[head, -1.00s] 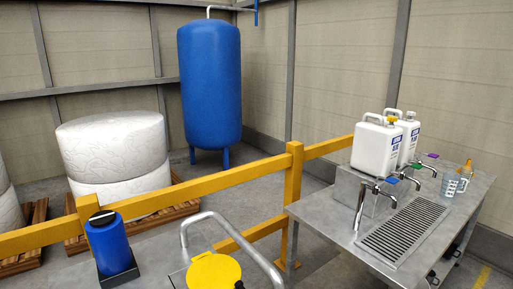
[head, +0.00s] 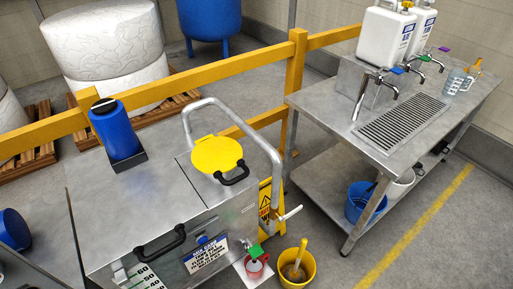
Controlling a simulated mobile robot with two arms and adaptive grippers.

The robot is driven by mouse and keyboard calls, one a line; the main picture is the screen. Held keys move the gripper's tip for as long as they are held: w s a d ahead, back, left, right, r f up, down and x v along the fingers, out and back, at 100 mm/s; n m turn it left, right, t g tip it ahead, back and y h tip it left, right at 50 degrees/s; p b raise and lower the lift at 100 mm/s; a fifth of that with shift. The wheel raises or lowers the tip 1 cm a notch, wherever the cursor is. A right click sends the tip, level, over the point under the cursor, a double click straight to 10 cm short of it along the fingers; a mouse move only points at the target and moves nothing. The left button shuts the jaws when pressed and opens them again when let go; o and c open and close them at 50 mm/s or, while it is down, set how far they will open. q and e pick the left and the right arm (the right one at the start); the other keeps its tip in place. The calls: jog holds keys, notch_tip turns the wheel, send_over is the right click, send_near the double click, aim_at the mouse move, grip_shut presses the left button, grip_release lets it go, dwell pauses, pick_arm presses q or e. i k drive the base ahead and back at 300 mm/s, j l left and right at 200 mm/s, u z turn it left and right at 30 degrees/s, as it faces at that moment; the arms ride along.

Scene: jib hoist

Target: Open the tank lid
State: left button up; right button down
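A grey metal tank (head: 170,215) stands at the lower middle in the head view. A round yellow lid (head: 217,155) lies flat on its top, with a black handle (head: 232,175) at its front right edge. The lid looks shut. A second black handle (head: 160,243) sits near the tank's front edge. A bent metal rail (head: 238,110) rises behind and right of the lid. Neither of my grippers is in view.
A blue canister (head: 117,132) stands in a dark holder on the tank's top left. A yellow barrier (head: 210,70) runs behind. A steel table (head: 310,100) with taps stands right. Floor is clear at lower right.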

aim_at(114, 222)
jog(key=k+j+u, duration=0.1)
jog(key=u, duration=0.25)
jog(key=k+j+u, duration=0.1)
jog(key=j+u, duration=0.25)
jog(key=l, duration=0.1)
